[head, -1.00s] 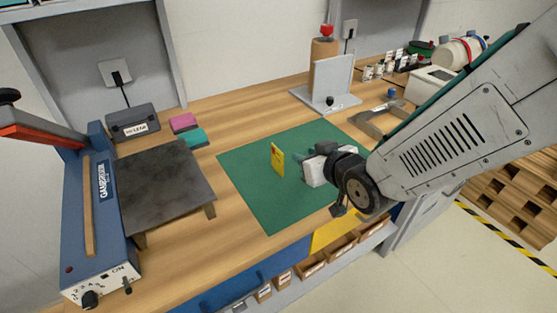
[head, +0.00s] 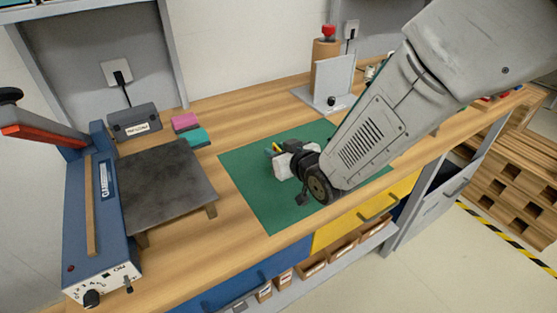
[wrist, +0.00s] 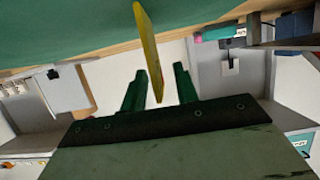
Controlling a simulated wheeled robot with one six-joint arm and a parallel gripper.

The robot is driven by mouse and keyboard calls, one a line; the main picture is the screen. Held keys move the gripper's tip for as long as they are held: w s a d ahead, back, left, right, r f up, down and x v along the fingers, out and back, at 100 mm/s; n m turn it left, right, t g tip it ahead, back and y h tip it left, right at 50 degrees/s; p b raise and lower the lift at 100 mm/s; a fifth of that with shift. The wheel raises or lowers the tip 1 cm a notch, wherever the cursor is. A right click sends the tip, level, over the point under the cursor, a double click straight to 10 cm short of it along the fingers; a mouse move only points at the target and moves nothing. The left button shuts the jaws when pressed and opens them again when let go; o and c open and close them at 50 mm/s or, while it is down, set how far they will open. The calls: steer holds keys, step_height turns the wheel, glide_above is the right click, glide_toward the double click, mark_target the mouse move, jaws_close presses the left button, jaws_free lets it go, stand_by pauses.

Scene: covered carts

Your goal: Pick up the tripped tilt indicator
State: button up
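The tilt indicator, a thin yellow upright card, stands on the green mat (head: 250,194). In the head view only a sliver of the tilt indicator (head: 278,147) shows, as my gripper (head: 271,152) covers most of it. In the wrist view the tilt indicator (wrist: 150,42) is seen nearly edge-on. Its near end reaches between the two green fingers of my gripper (wrist: 160,72). The fingers are apart, with a visible gap on each side of the card. Its markings are hidden from this angle.
A blue sealer (head: 96,210) and a dark raised plate (head: 165,185) stand at left. Pink (head: 185,122) and teal (head: 194,137) blocks lie behind the mat. A grey upright stand (head: 334,80) is at the back. The mat's front left is clear.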

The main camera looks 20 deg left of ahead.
steer(key=shift+c, duration=0.3)
jaws_close()
